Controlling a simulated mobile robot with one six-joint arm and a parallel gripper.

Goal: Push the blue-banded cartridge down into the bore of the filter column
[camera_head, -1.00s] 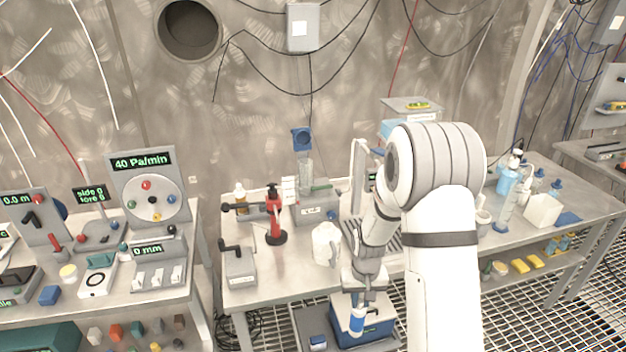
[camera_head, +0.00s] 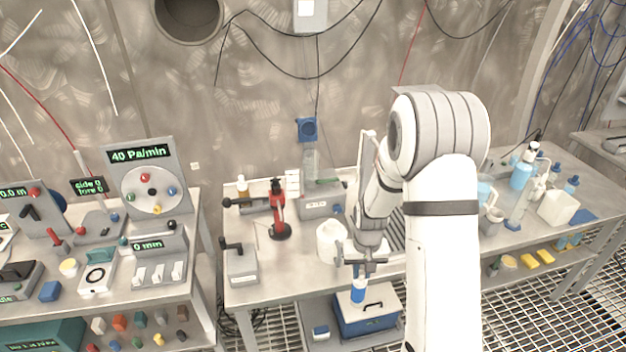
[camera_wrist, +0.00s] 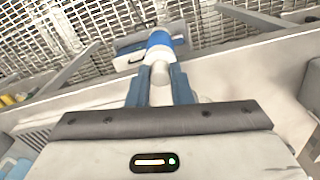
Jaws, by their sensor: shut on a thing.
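The blue-banded cartridge (camera_head: 358,291), white with a blue band, hangs below my gripper (camera_head: 360,266) just off the front edge of the bench. In the wrist view the cartridge (camera_wrist: 160,43) points away between the two blue-grey fingers of my gripper (camera_wrist: 158,85), which are shut on its pale shank. A clear upright tube (camera_head: 311,163) with a blue top part stands at the back of the bench, well apart from the cartridge. It may be the filter column, but I cannot tell for sure. Its bore is not visible.
A white jug (camera_head: 331,242) and a red press-like tool (camera_head: 279,212) stand on the bench near my arm. A blue box (camera_head: 375,318) sits on the lower shelf below the cartridge. My arm hides part of the bench's middle.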

